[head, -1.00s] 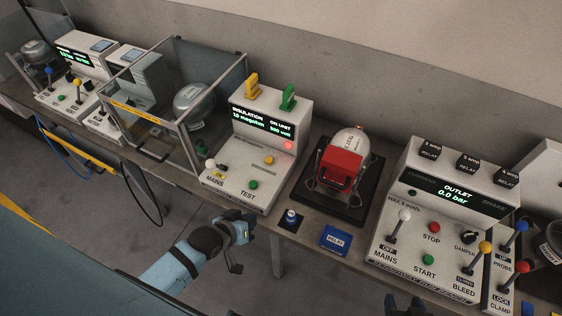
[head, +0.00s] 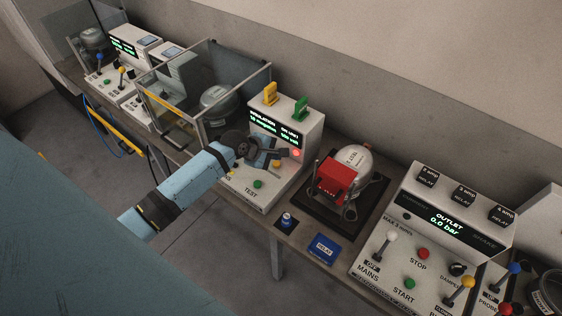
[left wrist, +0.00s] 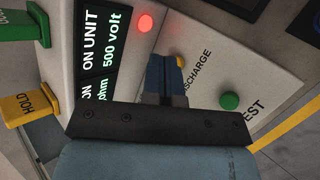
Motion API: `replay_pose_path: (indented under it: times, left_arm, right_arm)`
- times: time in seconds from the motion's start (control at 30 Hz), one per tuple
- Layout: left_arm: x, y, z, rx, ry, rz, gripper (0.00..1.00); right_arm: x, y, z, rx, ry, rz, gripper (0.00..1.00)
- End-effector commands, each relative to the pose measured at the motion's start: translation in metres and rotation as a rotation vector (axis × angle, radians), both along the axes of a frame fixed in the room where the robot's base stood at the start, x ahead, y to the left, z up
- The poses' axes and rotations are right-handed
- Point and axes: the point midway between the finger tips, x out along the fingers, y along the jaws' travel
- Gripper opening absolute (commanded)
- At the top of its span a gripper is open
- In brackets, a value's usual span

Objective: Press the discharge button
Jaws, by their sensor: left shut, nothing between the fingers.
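The discharge button is a small yellow button on the white insulation test box (head: 258,201). It shows in the left wrist view (left wrist: 181,61) beside the DISCHARGE lettering, partly hidden behind the fingertips. My left gripper (head: 279,155) is over the box's front face, and its shut, empty fingers (left wrist: 166,74) overlap the button's edge in the left wrist view. I cannot tell whether they touch it. In the head view the yellow button (head: 277,164) shows just below the fingers. My right gripper is out of view.
A green TEST button (left wrist: 229,101) sits near the fingers, and a red lamp (left wrist: 145,22) is lit. Yellow (head: 270,94) and green (head: 301,108) tags stand on top of the box.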

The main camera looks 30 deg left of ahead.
Motion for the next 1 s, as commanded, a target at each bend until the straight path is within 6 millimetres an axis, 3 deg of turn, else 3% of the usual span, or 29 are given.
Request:
replay_pose_path:
  times: [0.1,0.3,0.77,1.0]
  left_arm:
    - [0.02,0.014,0.023,-0.115,0.06,0.101,0.0]
    - [0.031,0.022,0.035,-0.201,0.108,0.173,0.0]
    - [0.031,0.022,0.032,-0.204,0.109,0.175,0.0]
    - [0.03,0.022,0.011,-0.202,0.11,0.176,0.0]
  right_arm:
    - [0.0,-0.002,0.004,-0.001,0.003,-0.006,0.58]
    - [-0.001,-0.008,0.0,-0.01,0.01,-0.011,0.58]
    - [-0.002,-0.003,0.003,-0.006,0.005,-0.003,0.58]
    - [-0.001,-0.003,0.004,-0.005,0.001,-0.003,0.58]
